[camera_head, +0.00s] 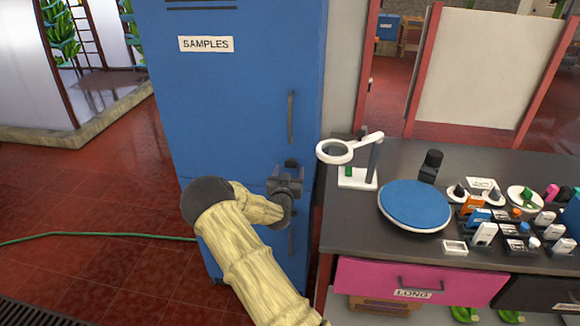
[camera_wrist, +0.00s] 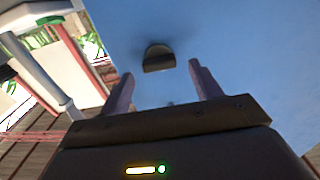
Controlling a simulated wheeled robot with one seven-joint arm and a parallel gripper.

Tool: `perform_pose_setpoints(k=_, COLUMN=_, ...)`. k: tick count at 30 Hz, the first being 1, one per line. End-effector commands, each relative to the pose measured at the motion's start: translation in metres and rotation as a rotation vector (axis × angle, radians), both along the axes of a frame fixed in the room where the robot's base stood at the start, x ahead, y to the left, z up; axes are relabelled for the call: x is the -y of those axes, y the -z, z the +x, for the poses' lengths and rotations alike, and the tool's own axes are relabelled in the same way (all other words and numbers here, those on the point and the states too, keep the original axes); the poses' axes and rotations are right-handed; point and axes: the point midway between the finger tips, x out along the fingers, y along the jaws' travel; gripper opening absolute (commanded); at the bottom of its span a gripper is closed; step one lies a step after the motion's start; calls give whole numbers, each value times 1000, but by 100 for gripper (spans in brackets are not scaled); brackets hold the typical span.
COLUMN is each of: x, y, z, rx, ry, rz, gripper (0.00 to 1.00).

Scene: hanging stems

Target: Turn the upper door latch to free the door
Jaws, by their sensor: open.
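The blue cabinet door (camera_head: 250,90) carries a "SAMPLES" label (camera_head: 206,44) and a vertical dark handle (camera_head: 291,118). A small dark half-round latch (camera_wrist: 158,59) stands out from the blue door face in the wrist view. My gripper (camera_wrist: 160,72) is open and empty, with one finger to each side of the latch in the picture. The latch appears just beyond the fingertips, and I see no contact. In the head view my gripper (camera_head: 286,181) is in front of the door below the handle, and it largely hides the latch area there.
A dark bench (camera_head: 350,215) stands close on the right, with a white ring magnifier (camera_head: 336,151), a round blue-topped disc (camera_head: 415,204) and several small items. A pink drawer (camera_head: 400,285) is below. The red tiled floor (camera_head: 90,200) is mostly clear on the left, with a green hose (camera_head: 100,236).

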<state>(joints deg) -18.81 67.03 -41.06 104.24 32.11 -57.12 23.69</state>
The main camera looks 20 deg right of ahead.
Motion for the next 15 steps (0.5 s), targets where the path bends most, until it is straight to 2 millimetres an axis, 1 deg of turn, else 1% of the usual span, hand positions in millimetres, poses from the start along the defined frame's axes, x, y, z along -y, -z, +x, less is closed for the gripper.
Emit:
perform_pose_setpoints(k=3, x=9, y=-1, z=12, rx=1, ry=0, rz=-1, gripper=64)
perform_pose_setpoints(k=6, x=12, y=0, z=18, rx=0, ry=0, rz=0, gripper=64)
perform_pose_setpoints(k=15, x=14, y=0, z=21, rx=0, ry=0, rz=0, gripper=64)
